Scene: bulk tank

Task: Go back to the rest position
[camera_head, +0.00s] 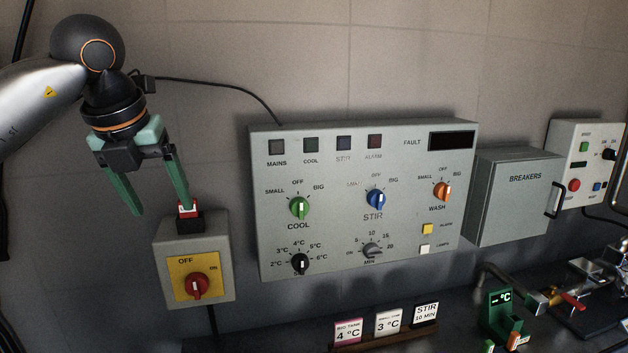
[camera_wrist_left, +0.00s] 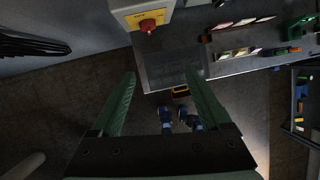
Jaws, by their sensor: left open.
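My left gripper (camera_head: 158,205) hangs at the upper left in the head view, with its two green fingers spread and nothing between them. It is above the grey switch box (camera_head: 221,262) with a yellow plate and red knob (camera_head: 196,286); one fingertip overlaps the small red-and-black piece (camera_head: 188,212) on top of the box in the picture, and I cannot tell whether they touch. In the left wrist view the open fingers (camera_wrist_left: 162,80) point at the floor, and the red knob (camera_wrist_left: 148,25) shows beyond them. My right gripper is not in view.
The grey control panel (camera_head: 338,244) with several knobs is on the wall right of the gripper. A breakers box (camera_head: 516,205) and a smaller panel (camera_head: 590,138) are further right. Label cards (camera_head: 388,322) and pipe fittings (camera_head: 572,300) are along the bottom. The wall above is clear.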

